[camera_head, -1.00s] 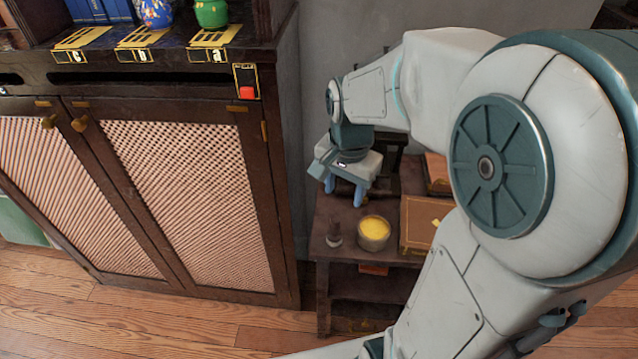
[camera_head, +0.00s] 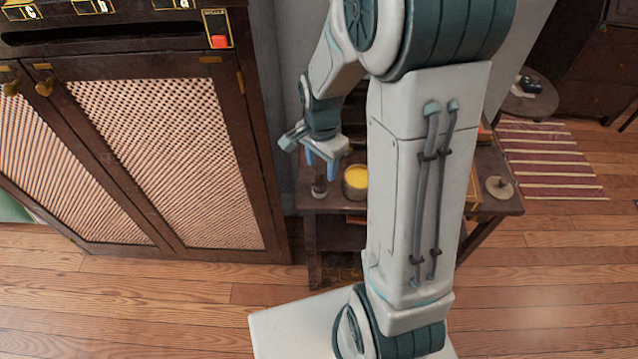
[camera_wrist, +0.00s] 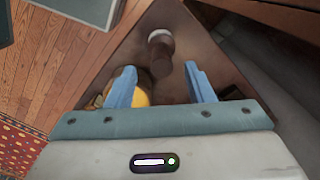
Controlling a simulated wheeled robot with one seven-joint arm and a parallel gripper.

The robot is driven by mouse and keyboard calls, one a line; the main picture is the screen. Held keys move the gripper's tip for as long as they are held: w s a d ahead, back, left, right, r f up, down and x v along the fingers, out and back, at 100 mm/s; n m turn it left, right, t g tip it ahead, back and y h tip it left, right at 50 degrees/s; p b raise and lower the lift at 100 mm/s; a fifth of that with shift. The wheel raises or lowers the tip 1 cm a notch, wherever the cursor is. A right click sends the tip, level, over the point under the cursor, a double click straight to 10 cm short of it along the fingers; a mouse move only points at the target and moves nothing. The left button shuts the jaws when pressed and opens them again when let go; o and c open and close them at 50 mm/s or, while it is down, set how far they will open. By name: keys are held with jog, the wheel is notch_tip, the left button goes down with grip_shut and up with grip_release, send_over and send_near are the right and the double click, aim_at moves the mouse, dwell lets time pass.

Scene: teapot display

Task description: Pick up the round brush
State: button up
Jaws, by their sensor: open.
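The round brush (camera_head: 319,186) is a small, dark brown piece with a pale end. It seems to stand upright on the near left part of the small dark table (camera_head: 311,204). My gripper (camera_head: 321,167) is open and empty, pointing down just above it. In the wrist view the brush (camera_wrist: 161,62) shows between and slightly beyond the two blue fingertips of my gripper (camera_wrist: 159,72), touching neither that I can see. The exact height gap cannot be told.
A tin of yellow stuff (camera_head: 355,180) stands close to the right of the brush; in the wrist view the tin (camera_wrist: 143,96) is partly behind the left finger. A brown cabinet (camera_head: 170,160) stands left of the table. My arm hides the table's middle.

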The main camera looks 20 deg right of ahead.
aim_at(320, 170)
jog(key=f, duration=0.4)
jog(key=shift+w+a+f, duration=0.1)
jog(key=shift+a+f, duration=0.1)
jog(key=shift+f, duration=0.1)
grip_shut()
jog(key=shift+r, duration=0.2)
jog(key=shift+r, duration=0.65)
notch_tip(320, 170, up, 3)
jog(key=shift+f, duration=0.1)
jog(key=d+r, duration=0.6)
jog(key=d, duration=0.5)
jog(key=shift+s+d+r, duration=0.3)
jog(key=shift+s+d, duration=0.05)
jog(key=shift+s, duration=0.1)
